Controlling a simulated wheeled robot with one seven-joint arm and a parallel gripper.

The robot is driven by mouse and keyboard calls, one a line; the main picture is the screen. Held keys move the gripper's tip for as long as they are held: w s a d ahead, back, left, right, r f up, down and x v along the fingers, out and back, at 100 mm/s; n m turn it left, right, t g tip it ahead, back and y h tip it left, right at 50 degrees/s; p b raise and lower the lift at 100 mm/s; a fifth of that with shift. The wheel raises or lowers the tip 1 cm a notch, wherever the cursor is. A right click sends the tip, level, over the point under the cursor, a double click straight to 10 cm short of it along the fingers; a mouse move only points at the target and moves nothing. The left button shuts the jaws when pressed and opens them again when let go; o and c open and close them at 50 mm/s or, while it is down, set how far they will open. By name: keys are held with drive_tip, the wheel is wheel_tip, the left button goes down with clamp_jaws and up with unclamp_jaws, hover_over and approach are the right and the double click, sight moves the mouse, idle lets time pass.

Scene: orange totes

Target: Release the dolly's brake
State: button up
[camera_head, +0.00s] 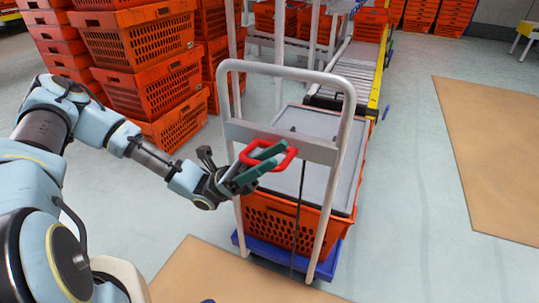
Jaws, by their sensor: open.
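The dolly has a white tubular handle frame (285,69) and a blue base (262,252) near the picture's middle. A red loop-shaped brake handle (290,158) sits at the frame's crossbar, with a dark rod or cable (299,200) running down below it. My gripper (272,158) has green fingers and is at the red loop, overlapping its left part in this view. It is open. Whether the fingers touch the loop or lie around its bar, I cannot tell. The fingers hide part of the loop.
An orange tote (280,222) with a grey lid (318,135) stands on the dolly. Stacked orange totes (135,50) stand behind on the left. A roller conveyor (355,72) with a yellow side rail lies behind the dolly. The floor at right is clear, with a tan mat (500,150).

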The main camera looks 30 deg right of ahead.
drive_tip(key=shift+c, duration=0.2)
clamp_jaws()
idle(1.2)
